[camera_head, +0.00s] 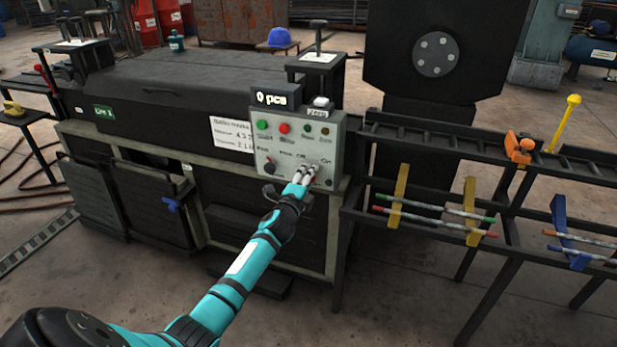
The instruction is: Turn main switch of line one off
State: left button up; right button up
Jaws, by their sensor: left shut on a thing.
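A grey control panel (331,145) stands on the front of the black machine, with a small display reading "0 pcs" above it. It has green and red buttons at the upper left, small dark lamps at the upper right and a dark knob (269,168) at the lower left. My left gripper (307,171) is at the panel's lower right, shut on what looks like the main switch there. The fingers hide the switch, so its position cannot be told. My right gripper is not in view.
A black rack (440,138) with several coloured rods extends right of the panel. An orange clamp (519,149) and a yellow-knobbed lever (573,101) stand on it. A black post (318,38) rises behind the panel.

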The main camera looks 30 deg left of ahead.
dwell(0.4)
pick_arm(q)
jog(key=o, duration=1.2)
jog(key=shift+c, duration=0.2)
jog(key=v, duration=1.2)
jog(key=shift+s+f, duration=0.1)
jog(key=shift+f, duration=0.05)
